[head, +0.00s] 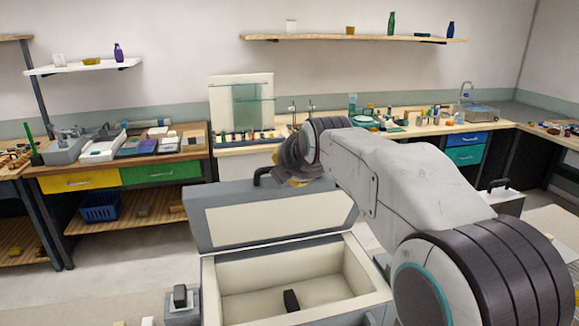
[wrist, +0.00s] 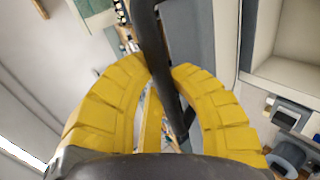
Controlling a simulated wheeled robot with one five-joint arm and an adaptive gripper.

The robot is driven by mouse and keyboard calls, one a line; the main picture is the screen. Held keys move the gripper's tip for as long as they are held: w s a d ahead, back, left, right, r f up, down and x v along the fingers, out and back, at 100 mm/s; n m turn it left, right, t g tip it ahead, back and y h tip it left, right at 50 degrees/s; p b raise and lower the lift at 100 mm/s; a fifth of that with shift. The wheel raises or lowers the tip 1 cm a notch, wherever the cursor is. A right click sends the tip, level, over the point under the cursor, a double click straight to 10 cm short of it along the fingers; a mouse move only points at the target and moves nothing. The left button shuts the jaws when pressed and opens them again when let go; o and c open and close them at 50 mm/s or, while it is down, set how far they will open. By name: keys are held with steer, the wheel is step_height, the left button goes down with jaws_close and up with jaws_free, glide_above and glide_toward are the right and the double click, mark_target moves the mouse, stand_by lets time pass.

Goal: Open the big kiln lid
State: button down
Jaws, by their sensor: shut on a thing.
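The big kiln (head: 212,280) stands in front of me, a grey box with a cream lining. Its grey lid (head: 230,238) is raised and tilted up at the back, with its cream inner face towards me, so the chamber shows. A dark bar handle (head: 262,174) rises from the lid's upper edge; it also crosses the wrist view (wrist: 150,32). My gripper (wrist: 160,76) has yellow fingers closed around this handle. In the head view my gripper (head: 297,181) is at the lid's upper edge, largely hidden by my arm.
A small dark block (head: 291,300) lies in the kiln chamber. A smaller grey unit with a black handle (head: 180,296) stands left of the kiln. A workbench with yellow and green drawers (head: 160,173) is at the back left. Open floor lies left of the kiln.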

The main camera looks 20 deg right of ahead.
steer(key=shift+r, duration=0.1)
steer(key=c, duration=1)
jaws_free()
steer(key=v, duration=1.2)
steer(key=shift+s, duration=0.1)
